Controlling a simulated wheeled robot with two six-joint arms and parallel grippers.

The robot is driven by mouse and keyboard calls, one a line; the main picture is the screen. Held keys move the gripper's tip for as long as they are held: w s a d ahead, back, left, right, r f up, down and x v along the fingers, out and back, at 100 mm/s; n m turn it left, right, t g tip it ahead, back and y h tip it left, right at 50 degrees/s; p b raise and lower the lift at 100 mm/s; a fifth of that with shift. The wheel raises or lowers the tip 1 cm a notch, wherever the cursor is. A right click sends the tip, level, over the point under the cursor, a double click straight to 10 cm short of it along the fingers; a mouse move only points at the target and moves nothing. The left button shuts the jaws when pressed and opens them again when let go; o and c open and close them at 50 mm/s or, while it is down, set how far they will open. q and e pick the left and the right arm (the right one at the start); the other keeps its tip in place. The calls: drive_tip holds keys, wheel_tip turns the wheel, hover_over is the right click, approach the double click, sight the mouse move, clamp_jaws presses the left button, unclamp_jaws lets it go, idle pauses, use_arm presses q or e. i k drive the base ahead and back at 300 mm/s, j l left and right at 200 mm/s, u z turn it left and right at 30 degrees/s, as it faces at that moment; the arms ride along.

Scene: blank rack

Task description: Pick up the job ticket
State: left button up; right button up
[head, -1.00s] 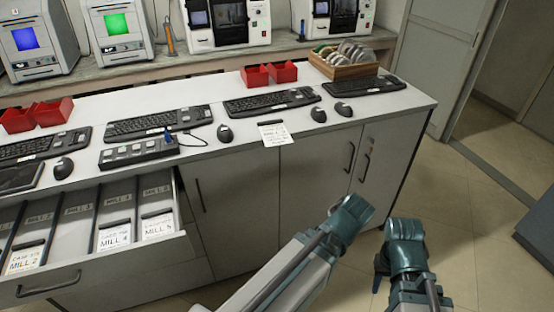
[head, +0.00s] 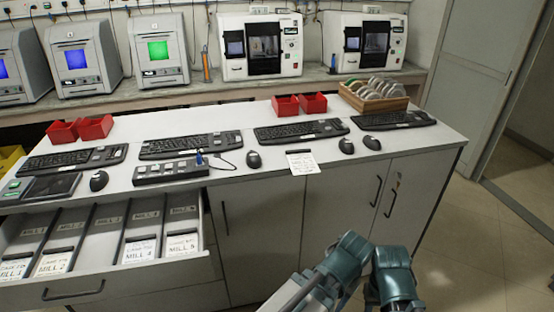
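A white paper ticket (head: 302,163) with handwriting lies at the front edge of the counter, its lower part hanging over the edge. A dark strip lies just behind it. Its writing is too small to read. More white cards stand in the open drawer, marked MILL 2 (head: 52,264), MILL 4 (head: 139,250) and MILL 5 (head: 183,245). My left gripper (head: 346,262) and my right gripper (head: 394,276) are close together at the bottom of the view, in front of the cabinet and lower in the picture than the counter ticket. Neither touches a ticket. Their fingertips are hidden.
The counter (head: 440,150) carries keyboards (head: 300,131), mice (head: 254,160), a button box (head: 170,173), red bins (head: 300,104) and a wooden rack of discs (head: 374,96). The open drawer (head: 110,285) juts out at the left. Floor (head: 470,230) is clear at the right.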

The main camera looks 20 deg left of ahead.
sight(301, 162)
drive_tip(key=i+l+u, duration=0.2)
drive_tip(key=u, duration=0.3)
drive_tip(key=i+l+u, duration=0.15)
drive_tip(key=l+u, duration=0.15)
drive_tip(key=u, duration=0.15)
drive_tip(key=i+l+u, duration=0.1)
drive_tip(key=l, duration=0.3)
drive_tip(key=i+l+u, duration=0.1)
drive_tip(key=l, duration=0.35)
drive_tip(key=i+l+u, duration=0.1)
drive_tip(key=l, duration=0.35)
drive_tip(key=i+l+u, duration=0.1)
drive_tip(key=l, duration=0.35)
drive_tip(key=i, duration=0.15)
